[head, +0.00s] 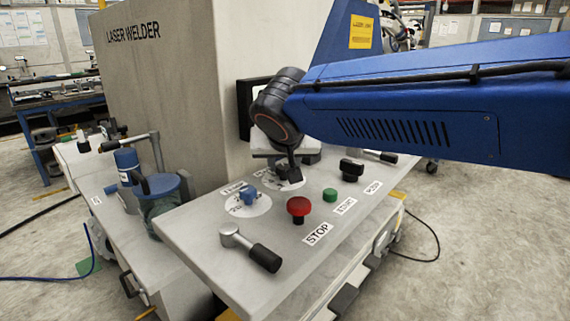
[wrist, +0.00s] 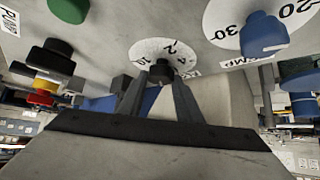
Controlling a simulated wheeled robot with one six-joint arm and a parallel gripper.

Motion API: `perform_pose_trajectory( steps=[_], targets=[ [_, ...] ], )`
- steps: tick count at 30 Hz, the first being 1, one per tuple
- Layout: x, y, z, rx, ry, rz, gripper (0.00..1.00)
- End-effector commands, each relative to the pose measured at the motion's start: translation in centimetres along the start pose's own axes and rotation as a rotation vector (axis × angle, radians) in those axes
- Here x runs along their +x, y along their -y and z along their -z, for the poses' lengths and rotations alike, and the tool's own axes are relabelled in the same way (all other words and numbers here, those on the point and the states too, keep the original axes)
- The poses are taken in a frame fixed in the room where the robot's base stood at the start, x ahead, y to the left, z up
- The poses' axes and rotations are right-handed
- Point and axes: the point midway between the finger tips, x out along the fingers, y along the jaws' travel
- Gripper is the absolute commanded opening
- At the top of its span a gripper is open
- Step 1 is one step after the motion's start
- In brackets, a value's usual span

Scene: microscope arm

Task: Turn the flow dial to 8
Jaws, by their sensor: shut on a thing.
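The flow dial is a black knob (wrist: 161,73) on a round white scale disc (wrist: 150,48). The numbers 10, 2 and 4 show on the disc in the wrist view. My gripper (wrist: 160,78) is shut on the knob, with one finger on each side of it. In the head view my gripper (head: 288,174) is down at the dial and hides most of the knob; part of the scale disc (head: 270,183) shows beside it. The number 8 and the knob's pointer cannot be made out.
A blue knob (head: 249,196) on a second disc stands left of the gripper. A red stop button (head: 298,206), a green start button (head: 330,195) and a black pump knob (head: 351,167) are close by. A black-handled lever (head: 252,249) is at the panel's front.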

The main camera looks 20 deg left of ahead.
Motion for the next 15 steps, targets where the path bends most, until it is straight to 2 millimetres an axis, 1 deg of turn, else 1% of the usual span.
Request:
perform_pose_trajectory(
  steps=[1, 15],
  targets=[
    [0.05, 0.25, -0.11, 0.021, 0.002, -0.025, 0.09],
    [0.17, 0.64, -0.05, 0.264, 0.003, -0.268, 0.09]
  ],
)
